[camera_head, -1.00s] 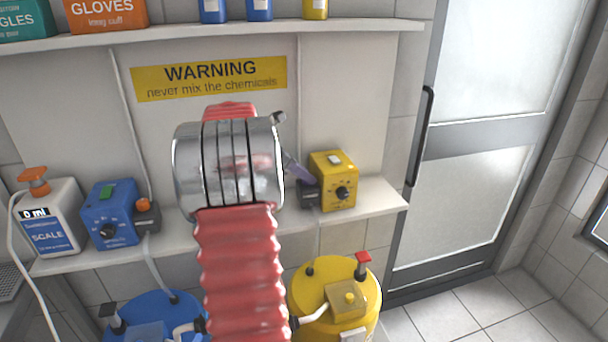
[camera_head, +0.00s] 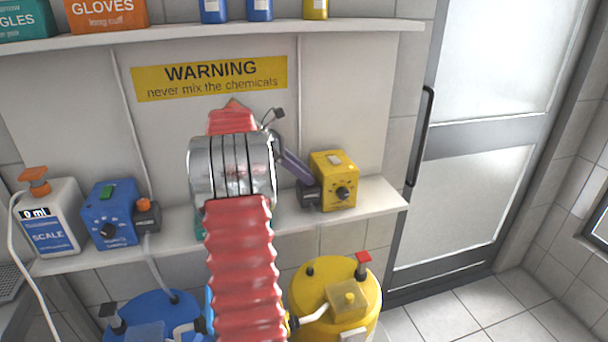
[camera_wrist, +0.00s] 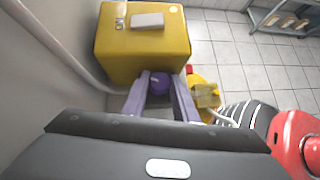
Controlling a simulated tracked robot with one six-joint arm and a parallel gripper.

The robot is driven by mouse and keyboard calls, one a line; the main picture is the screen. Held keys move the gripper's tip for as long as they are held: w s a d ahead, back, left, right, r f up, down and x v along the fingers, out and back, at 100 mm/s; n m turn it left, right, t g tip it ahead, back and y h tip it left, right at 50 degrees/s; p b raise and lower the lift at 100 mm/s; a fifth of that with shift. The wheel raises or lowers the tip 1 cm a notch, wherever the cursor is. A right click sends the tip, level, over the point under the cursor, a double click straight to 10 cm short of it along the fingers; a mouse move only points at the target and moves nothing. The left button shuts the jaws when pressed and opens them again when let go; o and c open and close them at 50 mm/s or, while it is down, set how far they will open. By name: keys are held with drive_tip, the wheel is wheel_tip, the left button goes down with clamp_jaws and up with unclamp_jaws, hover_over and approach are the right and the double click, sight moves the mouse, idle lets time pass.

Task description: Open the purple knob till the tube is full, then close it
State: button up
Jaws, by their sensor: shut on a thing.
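The purple knob (camera_wrist: 160,82) shows in the wrist view in front of the yellow box (camera_wrist: 145,42). My gripper (camera_wrist: 161,90) has its two purple fingers on either side of the knob and is shut on it. In the head view my gripper (camera_head: 301,172) reaches to the dark block (camera_head: 310,195) at the left of the yellow box; the knob is hidden there. The white scale container (camera_head: 48,222) at the far left reads 0 ml. I cannot make out the tube to be filled; my arm covers the middle of the shelf.
A blue drum (camera_head: 160,312) and a yellow drum (camera_head: 335,275) stand below. A warning sign (camera_head: 209,79) is on the wall. Floor near the door (camera_head: 470,160) is clear.

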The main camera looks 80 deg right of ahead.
drive_tip(key=shift+d+m+y, duration=0.1)
drive_tip(key=shift+m+y, duration=0.5)
drive_tip(key=shift+m, duration=0.2)
drive_tip(key=o, duration=1.1)
drive_tip(key=shift+c, duration=0.2)
drive_tip(key=shift+n, duration=0.3)
